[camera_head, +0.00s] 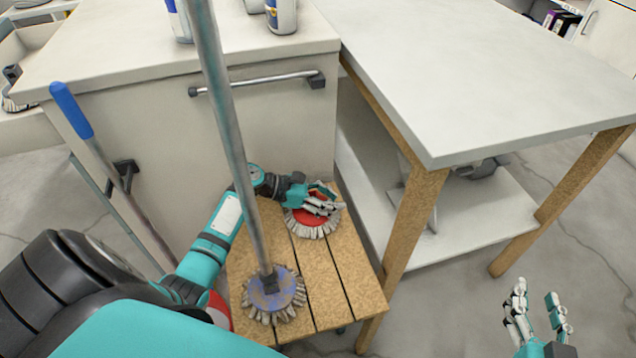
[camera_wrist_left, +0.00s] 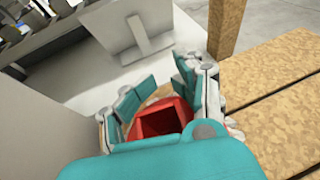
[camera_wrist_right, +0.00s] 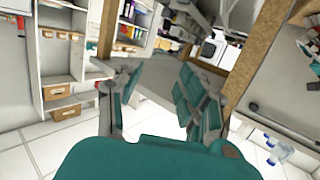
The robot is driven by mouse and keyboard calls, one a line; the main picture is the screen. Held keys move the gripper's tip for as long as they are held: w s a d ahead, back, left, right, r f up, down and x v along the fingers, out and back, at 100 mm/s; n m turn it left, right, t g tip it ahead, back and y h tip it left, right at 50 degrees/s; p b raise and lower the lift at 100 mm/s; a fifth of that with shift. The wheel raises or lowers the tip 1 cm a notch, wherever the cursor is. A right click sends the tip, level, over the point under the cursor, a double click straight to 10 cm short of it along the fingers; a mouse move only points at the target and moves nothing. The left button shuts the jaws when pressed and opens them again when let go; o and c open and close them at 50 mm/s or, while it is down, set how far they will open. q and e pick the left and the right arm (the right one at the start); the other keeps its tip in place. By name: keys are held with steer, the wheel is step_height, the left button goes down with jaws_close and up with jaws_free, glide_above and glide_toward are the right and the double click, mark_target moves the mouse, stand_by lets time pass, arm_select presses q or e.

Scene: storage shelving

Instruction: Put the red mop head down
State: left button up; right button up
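The red mop head (camera_head: 304,217) is a red disc with a pale grey fringe, at the back right of the slatted wooden stool (camera_head: 360,283). I cannot tell whether it touches the slats. My left gripper (camera_head: 322,204) has its fingers around its red square socket, which shows between the finger pads in the left wrist view (camera_wrist_left: 162,119). The fingers look shut on the socket and hide part of the mop head. My right gripper (camera_head: 538,310) is open and empty over the floor at the lower right; its spread fingers show in the right wrist view (camera_wrist_right: 155,100).
A blue mop head (camera_head: 272,291) with a long grey pole (camera_head: 225,110) stands on the stool's front left. A white cabinet (camera_head: 260,130) with a towel bar is behind. A white-topped table (camera_head: 480,80) with wooden legs stands right. A blue-handled tool (camera_head: 71,108) leans at left.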

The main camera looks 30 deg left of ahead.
mark_target(317, 196)
arm_select(q)
steer(key=p+v, duration=0.1)
steer(key=v, duration=0.4)
steer(key=shift+s+a+r+p, duration=0.1)
steer(key=shift+a+r+p, duration=0.1)
steer(key=shift+p, duration=0.15)
steer(key=p+v, duration=0.1)
steer(key=v, duration=0.4)
steer(key=shift+s+a+r, duration=0.15)
steer(key=shift+s+a, duration=0.25)
steer(key=shift+a, duration=0.05)
arm_select(e)
steer(key=s+d+f+g+h, duration=0.2)
steer(key=s+d+f+g, duration=0.2)
steer(key=s+f+g, duration=0.4)
step_height(317, 196, down, 3)
steer(key=shift+s+r+g+h, duration=0.1)
steer(key=shift+s+g+h, duration=0.2)
steer(key=shift+s, duration=0.6)
steer(key=shift+d, duration=0.1)
